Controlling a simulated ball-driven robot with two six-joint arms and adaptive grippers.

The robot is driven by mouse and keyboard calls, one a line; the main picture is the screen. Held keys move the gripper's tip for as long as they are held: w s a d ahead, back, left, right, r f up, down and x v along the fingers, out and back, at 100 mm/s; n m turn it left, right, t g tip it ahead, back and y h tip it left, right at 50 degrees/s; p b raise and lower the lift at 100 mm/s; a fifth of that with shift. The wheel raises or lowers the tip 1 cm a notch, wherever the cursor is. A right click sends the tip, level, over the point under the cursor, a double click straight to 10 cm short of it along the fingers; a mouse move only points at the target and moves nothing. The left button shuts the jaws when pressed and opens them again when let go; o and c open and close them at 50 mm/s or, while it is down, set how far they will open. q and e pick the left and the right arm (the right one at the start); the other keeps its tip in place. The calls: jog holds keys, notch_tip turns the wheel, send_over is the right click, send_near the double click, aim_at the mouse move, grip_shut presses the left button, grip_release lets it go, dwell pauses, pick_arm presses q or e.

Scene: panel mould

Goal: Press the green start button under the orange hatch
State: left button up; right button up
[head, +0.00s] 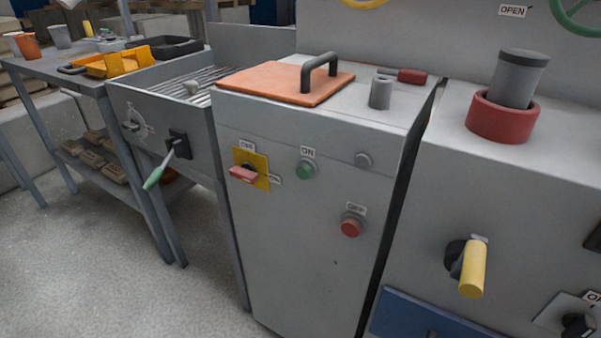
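An orange hatch (272,84) with a dark grey bow handle (319,72) lies flat and closed on top of the grey cabinet in the middle of the head view. Any button beneath it is hidden. A green button (305,170) under an "ON" label is on the cabinet's front face. A red button (351,226) with an "OFF" label sits lower right of it. Neither of my grippers shows in the head view.
A grey cylinder (381,92) and a red-handled tool (404,75) are right of the hatch. A yellow-handled lever (471,270) is at right, a green-handled crank (153,179) at left.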

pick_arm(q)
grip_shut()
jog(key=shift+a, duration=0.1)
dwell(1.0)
